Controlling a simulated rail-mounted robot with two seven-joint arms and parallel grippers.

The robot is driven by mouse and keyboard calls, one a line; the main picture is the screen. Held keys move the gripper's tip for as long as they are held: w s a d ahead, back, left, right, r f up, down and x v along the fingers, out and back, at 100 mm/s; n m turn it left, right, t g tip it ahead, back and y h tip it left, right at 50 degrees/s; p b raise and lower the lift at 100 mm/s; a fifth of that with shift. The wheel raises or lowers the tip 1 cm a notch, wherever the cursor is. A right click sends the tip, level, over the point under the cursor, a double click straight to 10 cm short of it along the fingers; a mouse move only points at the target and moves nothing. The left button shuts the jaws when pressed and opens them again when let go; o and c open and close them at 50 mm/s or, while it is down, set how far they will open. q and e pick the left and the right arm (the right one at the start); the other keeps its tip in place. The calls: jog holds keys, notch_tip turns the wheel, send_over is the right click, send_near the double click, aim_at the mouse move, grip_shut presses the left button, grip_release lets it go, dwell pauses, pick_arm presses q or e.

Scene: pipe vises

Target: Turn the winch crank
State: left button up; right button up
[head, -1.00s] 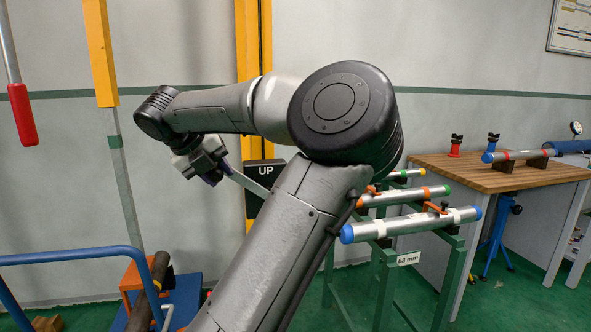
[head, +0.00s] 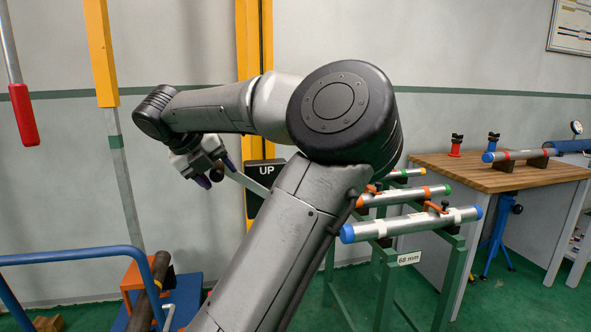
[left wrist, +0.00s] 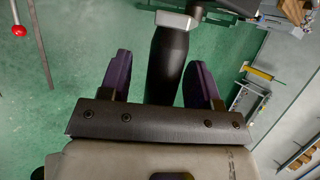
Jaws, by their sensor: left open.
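The winch crank shows in the head view as a flat metal arm (head: 248,184) slanting up and left from a dark winch box marked UP (head: 266,168). Its dark handle (left wrist: 168,62) shows in the left wrist view, standing between the two purple fingers with a gap on each side. My left gripper (head: 216,172) is open around the handle at the crank arm's outer end. A silver block (left wrist: 176,20) sits at the handle's far end. My left arm hides part of the winch's surroundings. My right gripper is not in view.
A yellow post (head: 247,60) rises behind the winch. A green rack (head: 388,270) with several capped pipes stands to the right, a wooden workbench (head: 470,176) beyond it. A blue rail (head: 75,255) is at lower left. A red handle (head: 27,128) hangs at far left.

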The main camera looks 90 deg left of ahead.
pick_arm(q)
jog(key=p+v, duration=0.5)
jog(key=v, duration=0.8)
jog(key=shift+s+d+r, duration=0.2)
